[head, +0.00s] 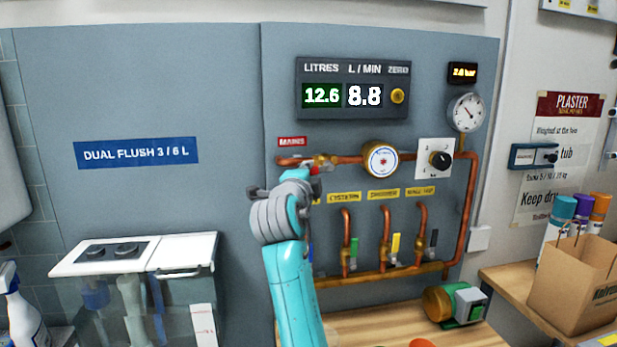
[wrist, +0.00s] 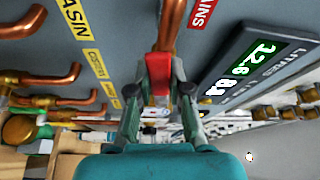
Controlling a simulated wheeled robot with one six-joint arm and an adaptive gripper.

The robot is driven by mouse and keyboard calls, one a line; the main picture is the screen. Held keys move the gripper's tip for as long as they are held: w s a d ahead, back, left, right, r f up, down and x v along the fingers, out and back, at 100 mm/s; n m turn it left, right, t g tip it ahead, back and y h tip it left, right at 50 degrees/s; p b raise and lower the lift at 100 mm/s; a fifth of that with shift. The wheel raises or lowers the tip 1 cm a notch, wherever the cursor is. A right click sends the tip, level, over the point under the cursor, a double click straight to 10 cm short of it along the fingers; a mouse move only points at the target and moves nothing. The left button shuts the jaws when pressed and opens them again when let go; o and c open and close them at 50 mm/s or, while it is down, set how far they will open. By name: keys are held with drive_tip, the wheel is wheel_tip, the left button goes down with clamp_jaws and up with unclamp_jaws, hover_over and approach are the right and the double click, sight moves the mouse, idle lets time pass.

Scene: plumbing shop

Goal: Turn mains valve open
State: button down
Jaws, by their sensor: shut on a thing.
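The mains valve sits on the copper pipe under the red MAINS label (head: 291,142) on the grey panel. Its red handle (wrist: 159,72) lies between my fingers in the wrist view; only a small red bit (head: 314,169) shows in the head view. My gripper (wrist: 159,95) is shut on this handle. My gripper (head: 312,180) and arm hide most of the valve in the head view. The handle appears roughly in line with the pipe (wrist: 171,25) in the wrist view. The display (head: 352,92) reads 12.6 litres and 8.8 L/min.
A round meter (head: 381,160), a black knob (head: 440,160) and a pressure gauge (head: 466,112) are right of the valve. Branch valves with green (head: 354,249) and yellow (head: 395,245) handles hang below.

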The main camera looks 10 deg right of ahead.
drive_tip(key=shift+r+m, duration=0.2)
drive_tip(key=shift+m, duration=0.1)
idle(0.4)
drive_tip(key=c, duration=1.1)
unclamp_jaws()
drive_tip(key=shift+o, duration=0.2)
drive_tip(key=v, duration=1.2)
drive_tip(key=shift+r, duration=0.1)
